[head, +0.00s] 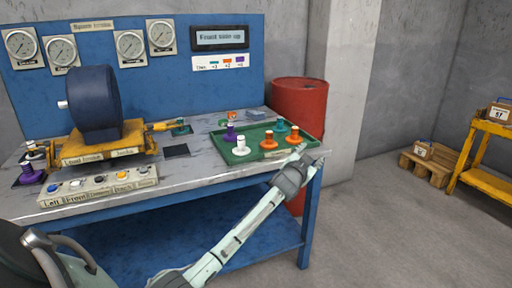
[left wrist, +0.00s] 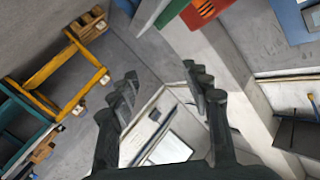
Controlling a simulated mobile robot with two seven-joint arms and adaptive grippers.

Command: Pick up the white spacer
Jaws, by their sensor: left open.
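The white spacer (head: 241,146) stands upright in the left front part of the green tray (head: 217,142) on the workbench, in the head view. My left gripper (head: 306,158) is at the tray's right front corner, to the right of the spacer and apart from it. In the left wrist view my left gripper (left wrist: 160,75) has its fingers spread with nothing between them. I cannot make out the white spacer in that view. My right gripper is not in view.
Orange spacers (head: 269,141), teal spacers (head: 280,126) and a purple spacer (head: 230,133) stand around the white one. A blue motor (head: 95,100) and a button box (head: 98,186) are left on the bench. A red barrel (head: 300,98) stands behind its right end.

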